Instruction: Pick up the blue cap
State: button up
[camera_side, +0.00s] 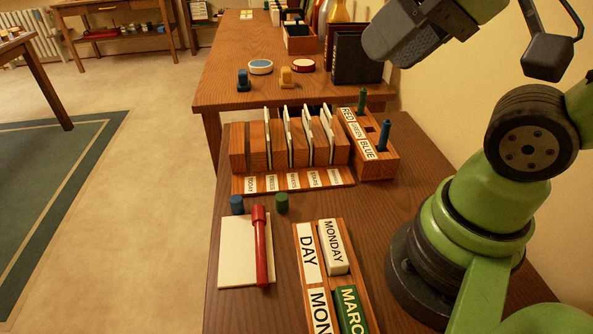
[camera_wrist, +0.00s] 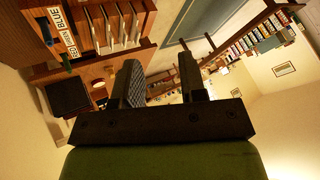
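The blue cap (camera_side: 237,204) is a small blue cylinder standing on the desk, at the top left corner of a cream pad, in the side view. A similar green cap (camera_side: 282,203) stands to its right. My gripper (camera_side: 392,38) is high at the upper right of the side view, far from the blue cap. In the wrist view my gripper (camera_wrist: 160,82) has its two dark fingers apart with nothing between them. I cannot make out the blue cap in the wrist view.
A red marker (camera_side: 260,245) lies on the pad (camera_side: 235,255). A wooden calendar tray (camera_side: 303,240) is to the right. Behind the caps are a card rack (camera_side: 237,186) and a labelled marker holder (camera_side: 388,164) with green and blue markers upright. Another table (camera_side: 225,90) stands beyond.

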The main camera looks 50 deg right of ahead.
jog(key=w+a+n+g, duration=0.1)
jog(key=w+n+g, duration=0.2)
jog(key=w+n, duration=0.5)
jog(key=n+g+h, duration=0.2)
jog(key=n+g, duration=0.2)
jog(key=n, duration=1.4)
send_over(235, 200)
jog(key=f, duration=2)
jog(key=shift+a+f, duration=0.1)
jog(key=shift+a, duration=0.3)
jog(key=shift+n, duration=0.3)
notch_tip(235, 200, down, 5)
jog(key=shift+r, duration=0.2)
jog(key=shift+d+f, duration=0.2)
jog(key=shift+f, duration=1.3)
jog(key=shift+d+f, duration=0.15)
jog(key=shift+f, duration=1.3)
jog(key=c, duration=0.7)
